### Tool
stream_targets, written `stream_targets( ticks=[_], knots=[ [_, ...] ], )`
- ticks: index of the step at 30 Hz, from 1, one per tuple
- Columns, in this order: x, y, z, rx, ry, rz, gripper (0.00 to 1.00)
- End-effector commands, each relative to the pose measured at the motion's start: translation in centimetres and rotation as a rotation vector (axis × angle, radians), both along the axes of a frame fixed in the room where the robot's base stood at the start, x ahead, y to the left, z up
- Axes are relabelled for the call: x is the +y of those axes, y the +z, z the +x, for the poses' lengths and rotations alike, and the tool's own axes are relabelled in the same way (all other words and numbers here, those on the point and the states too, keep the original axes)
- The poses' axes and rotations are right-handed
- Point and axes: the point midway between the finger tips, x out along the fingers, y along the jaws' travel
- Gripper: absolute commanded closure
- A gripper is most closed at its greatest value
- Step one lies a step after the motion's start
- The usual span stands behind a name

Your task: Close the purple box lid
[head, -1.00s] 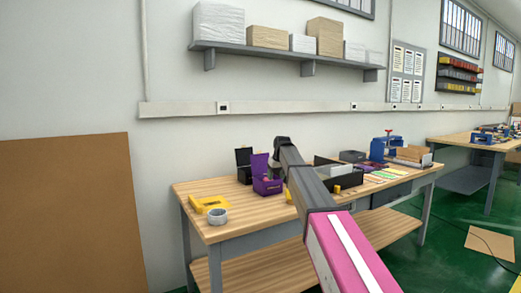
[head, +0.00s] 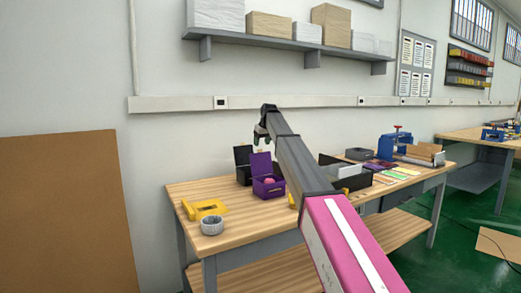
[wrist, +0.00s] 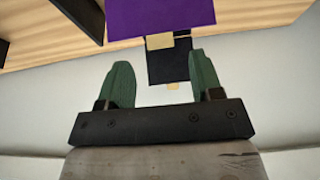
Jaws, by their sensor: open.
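The purple box (head: 268,188) stands on the wooden workbench with its purple lid (head: 261,164) raised upright at the back. A pink item (head: 269,181) sits inside the box. My gripper (head: 260,137) is open and empty, pointing down above the raised lid; its exact distance from the lid is hard to tell. In the wrist view, my gripper's two green fingertips (wrist: 160,66) are spread apart. A flat purple panel (wrist: 160,15), probably the lid, shows beyond the fingers at the top edge.
A black box (head: 243,160) with its lid up stands just left and behind. A yellow tool (head: 204,209) and a grey roll (head: 212,226) lie at the left of the workbench (head: 240,237). A black tray (head: 345,175) is to the right. A wall shelf (head: 290,38) hangs above.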

Motion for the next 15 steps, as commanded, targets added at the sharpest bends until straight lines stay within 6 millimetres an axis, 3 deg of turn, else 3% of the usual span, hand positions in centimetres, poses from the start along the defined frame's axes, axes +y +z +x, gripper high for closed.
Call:
stream_targets(
  ticks=[6,15],
  knots=[
    [0.6,-2.8,1.0,0.001,0.0,-0.001,0.4],
    [0.9,-3.8,1.3,0.0,0.0,0.0,0.4]
  ],
)
